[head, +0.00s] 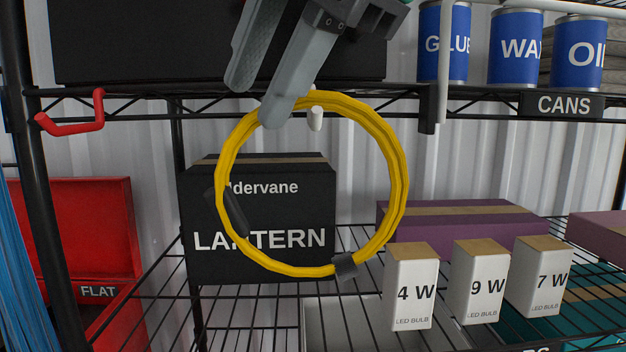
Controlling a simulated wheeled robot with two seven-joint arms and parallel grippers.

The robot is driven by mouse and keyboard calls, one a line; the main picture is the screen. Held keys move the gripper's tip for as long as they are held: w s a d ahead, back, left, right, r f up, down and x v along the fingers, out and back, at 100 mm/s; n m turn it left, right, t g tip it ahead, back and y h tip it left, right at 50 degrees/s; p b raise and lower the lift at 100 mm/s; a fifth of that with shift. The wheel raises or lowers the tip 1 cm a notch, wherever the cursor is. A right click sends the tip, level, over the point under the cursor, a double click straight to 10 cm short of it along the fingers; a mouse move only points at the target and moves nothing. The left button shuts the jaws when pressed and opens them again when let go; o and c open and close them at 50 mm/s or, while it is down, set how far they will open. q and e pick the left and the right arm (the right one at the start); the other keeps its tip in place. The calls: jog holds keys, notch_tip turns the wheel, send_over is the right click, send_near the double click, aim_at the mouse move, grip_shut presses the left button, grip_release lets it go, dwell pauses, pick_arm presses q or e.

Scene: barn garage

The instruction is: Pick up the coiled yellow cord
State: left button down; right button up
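The coiled yellow cord (399,180) hangs as an upright ring in front of the rack, over a white-tipped peg (315,118) at its top. A dark tie (344,266) wraps its lower right and another dark band (232,212) sits on its left side. My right gripper (256,102) reaches down from the top. Its two grey fingers are apart. The nearer fingertip overlaps the upper left of the ring and hides part of it. I cannot tell whether it touches the cord. My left gripper is not in view.
A black lantern box (258,260) stands behind the ring. White bulb boxes (411,288) and a purple box (450,222) are right. A red hook (100,110) sticks out left, above a red case (75,225). Blue cans (518,48) stand on the upper shelf.

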aim_at(244, 127)
jog(key=p+x, duration=0.1)
jog(key=x, duration=0.1)
jog(key=p+x, duration=0.2)
jog(key=shift+w, duration=0.4)
jog(key=shift+a+f, duration=0.1)
jog(key=shift+f, duration=0.15)
grip_shut()
